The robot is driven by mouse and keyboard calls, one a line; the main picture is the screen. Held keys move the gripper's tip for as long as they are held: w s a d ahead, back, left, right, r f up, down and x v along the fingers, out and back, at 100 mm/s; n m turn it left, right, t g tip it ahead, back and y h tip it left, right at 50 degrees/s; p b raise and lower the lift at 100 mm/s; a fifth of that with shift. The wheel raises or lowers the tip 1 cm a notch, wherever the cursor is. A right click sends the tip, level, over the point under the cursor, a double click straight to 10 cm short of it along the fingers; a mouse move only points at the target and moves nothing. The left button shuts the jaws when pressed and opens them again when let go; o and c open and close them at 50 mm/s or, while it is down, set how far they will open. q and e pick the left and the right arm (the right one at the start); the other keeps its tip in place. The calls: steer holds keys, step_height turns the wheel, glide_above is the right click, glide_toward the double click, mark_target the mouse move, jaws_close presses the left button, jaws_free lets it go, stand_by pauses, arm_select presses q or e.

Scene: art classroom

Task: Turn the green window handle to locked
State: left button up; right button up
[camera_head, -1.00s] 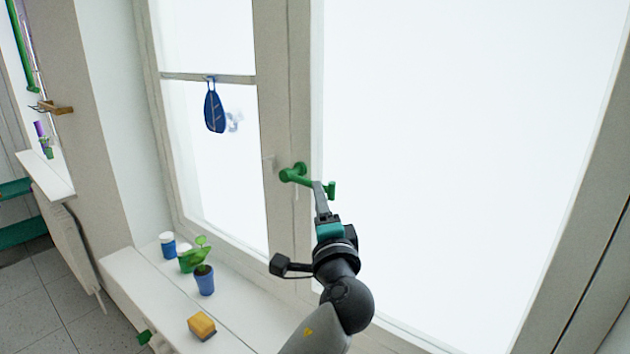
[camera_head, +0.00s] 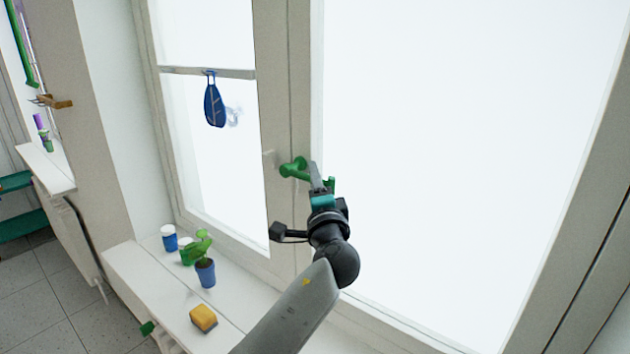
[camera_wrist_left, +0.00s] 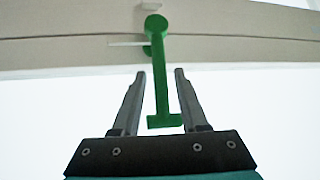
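The green window handle (camera_head: 294,168) is mounted on the window frame's upright post in the head view. Its lever points right and slightly down, and its end shows beside my gripper. In the left wrist view the green handle (camera_wrist_left: 161,85) runs from the pale frame down between my fingers, ending in a short crosspiece. My left gripper (camera_head: 314,170) is at the handle, and it also shows in the left wrist view (camera_wrist_left: 160,75). Its two fingers are apart, one on each side of the lever, with gaps visible. My right gripper is not in view.
A white sill (camera_head: 165,295) below holds a potted plant (camera_head: 205,272), a yellow sponge-like block (camera_head: 203,318) and a blue-and-white jar (camera_head: 169,238). The large right pane is clear.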

arm_select(q)
jaws_close()
stand_by(1.2)
